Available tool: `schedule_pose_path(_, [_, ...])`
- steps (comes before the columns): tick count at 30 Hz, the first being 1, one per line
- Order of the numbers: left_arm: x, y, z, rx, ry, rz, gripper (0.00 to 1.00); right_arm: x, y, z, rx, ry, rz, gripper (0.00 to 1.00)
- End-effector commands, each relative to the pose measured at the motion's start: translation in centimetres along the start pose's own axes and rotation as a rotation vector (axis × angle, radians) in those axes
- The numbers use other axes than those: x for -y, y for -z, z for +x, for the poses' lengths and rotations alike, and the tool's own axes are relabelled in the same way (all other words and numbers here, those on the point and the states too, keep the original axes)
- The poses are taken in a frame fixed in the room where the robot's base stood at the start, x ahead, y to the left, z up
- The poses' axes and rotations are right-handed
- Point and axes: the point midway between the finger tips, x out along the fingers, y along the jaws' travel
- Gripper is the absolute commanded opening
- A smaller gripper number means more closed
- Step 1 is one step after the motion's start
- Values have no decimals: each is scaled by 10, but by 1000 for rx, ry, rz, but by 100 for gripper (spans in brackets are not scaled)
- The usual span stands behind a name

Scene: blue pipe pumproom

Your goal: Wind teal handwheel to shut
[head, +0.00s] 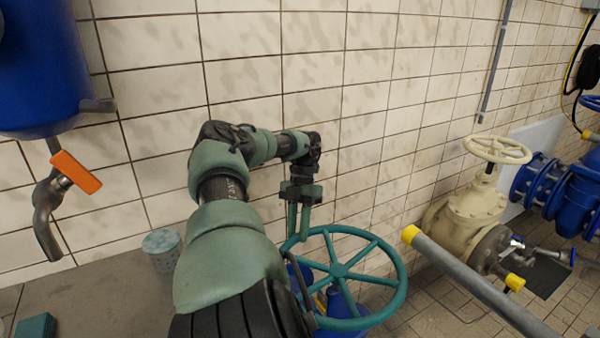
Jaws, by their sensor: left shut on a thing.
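The teal handwheel (399,268) is at the lower middle of the head view. It has several spokes meeting at a round hub and sits on a blue valve body, partly seen below it. My left arm reaches in from below. My left gripper (298,237) points down at the far left part of the rim, with its fingers shut on the rim there. The near left part of the wheel is hidden behind my arm. My right gripper is not in view.
A cream valve with a cream handwheel (497,149) stands to the right. A grey pipe with yellow ends (470,283) runs along the right of the teal wheel. A blue tank (45,75) with an orange-handled tap (76,172) hangs at the left. A tiled wall is close behind.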

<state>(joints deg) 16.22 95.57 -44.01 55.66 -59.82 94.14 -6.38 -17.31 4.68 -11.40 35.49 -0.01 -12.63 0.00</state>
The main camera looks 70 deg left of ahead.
Motion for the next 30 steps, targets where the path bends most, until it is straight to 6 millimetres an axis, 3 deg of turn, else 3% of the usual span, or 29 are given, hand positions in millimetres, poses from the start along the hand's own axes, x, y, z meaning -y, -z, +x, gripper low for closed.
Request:
schedule_pose_path(3, [0, -2, -1, 8, 2, -2, 0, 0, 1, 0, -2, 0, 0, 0])
schedule_pose_path(4, [0, -2, -1, 8, 2, -2, 27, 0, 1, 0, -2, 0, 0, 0])
schedule_pose_path(6, [0, -2, -1, 8, 2, -2, 46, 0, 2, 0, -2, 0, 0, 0])
schedule_pose_path(19, [1, -2, -7, 6, 2, 1, 46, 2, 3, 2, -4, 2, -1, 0])
schedule_pose_path(30, [2, -1, -59, 9, 9, 0, 46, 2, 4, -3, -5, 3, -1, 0])
